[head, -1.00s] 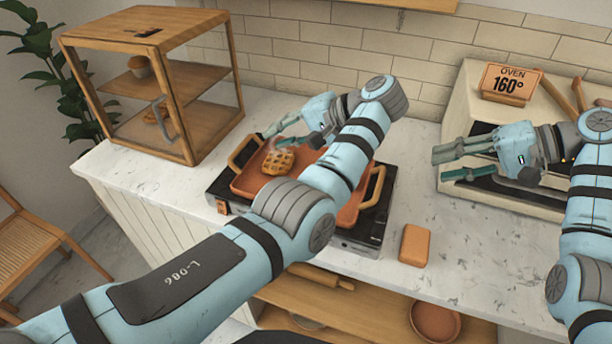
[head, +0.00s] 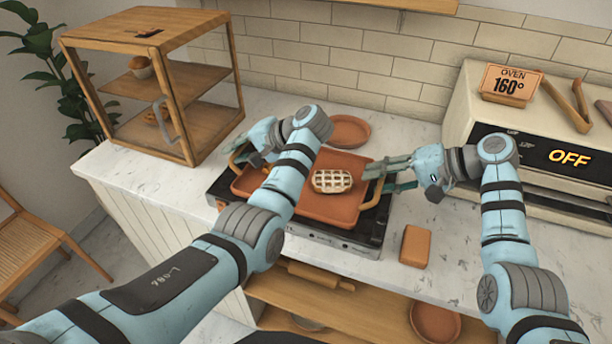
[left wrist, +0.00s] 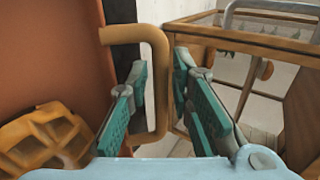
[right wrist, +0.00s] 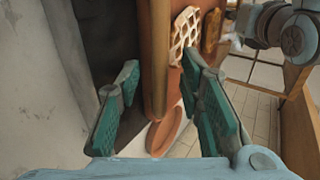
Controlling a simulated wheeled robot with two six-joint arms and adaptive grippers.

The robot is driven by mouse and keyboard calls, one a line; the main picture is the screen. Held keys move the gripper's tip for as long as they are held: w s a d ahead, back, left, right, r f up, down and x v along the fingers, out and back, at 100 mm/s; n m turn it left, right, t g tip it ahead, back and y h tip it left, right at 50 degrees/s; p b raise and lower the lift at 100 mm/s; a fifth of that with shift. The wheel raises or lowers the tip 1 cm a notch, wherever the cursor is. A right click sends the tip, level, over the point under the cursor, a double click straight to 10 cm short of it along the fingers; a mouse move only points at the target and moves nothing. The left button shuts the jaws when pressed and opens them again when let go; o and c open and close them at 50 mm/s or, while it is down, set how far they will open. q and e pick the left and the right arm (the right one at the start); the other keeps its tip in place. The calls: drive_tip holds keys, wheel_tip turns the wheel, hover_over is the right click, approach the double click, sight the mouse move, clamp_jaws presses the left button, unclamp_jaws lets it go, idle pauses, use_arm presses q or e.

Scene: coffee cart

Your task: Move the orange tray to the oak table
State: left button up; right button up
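The orange tray (head: 312,208) rests on a black hob (head: 345,236) on the counter. Gaps show beside both handles. I cannot make out an oak table.
A wooden display case (head: 150,85) stands behind left, close to my left gripper. The oven (head: 540,150), reading OFF, stands at right. A terracotta dish (head: 349,131) is behind the tray, an orange block (head: 415,246) in front right. A wooden chair (head: 35,240) stands at left.

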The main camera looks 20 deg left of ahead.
use_arm(q)
drive_tip(key=shift+a+f, duration=0.1)
use_arm(e)
drive_tip(key=shift+a, duration=0.1)
use_arm(q)
clamp_jaws()
use_arm(e)
drive_tip(key=c, duration=0.5)
clamp_jaws()
